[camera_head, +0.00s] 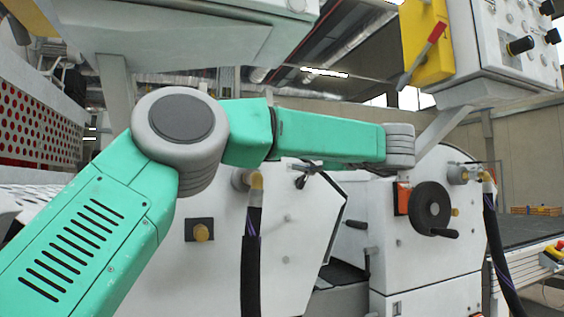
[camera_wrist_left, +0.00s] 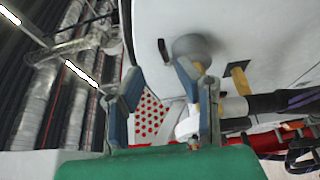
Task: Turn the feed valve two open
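Two hose connections with brass fittings show on the white machine in the head view: a left fitting (camera_head: 256,181) and a right fitting (camera_head: 487,178), each with a black hose below. I cannot tell which belongs to feed valve two. My green left arm reaches across in front of the machine; its gripper is not clearly visible there. In the left wrist view my left gripper (camera_wrist_left: 160,85) has its fingers spread, with no object held between them. A grey rounded knob (camera_wrist_left: 194,47) is near the right fingertip; contact is unclear. A brass fitting (camera_wrist_left: 240,81) lies to its right. My right gripper is out of view.
A black handwheel (camera_head: 430,208) with a crank handle projects from the machine. A control box (camera_head: 510,45) and a yellow panel with a red lever (camera_head: 422,55) hang above right. Red-dotted perforated panelling (camera_head: 40,125) stands at left.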

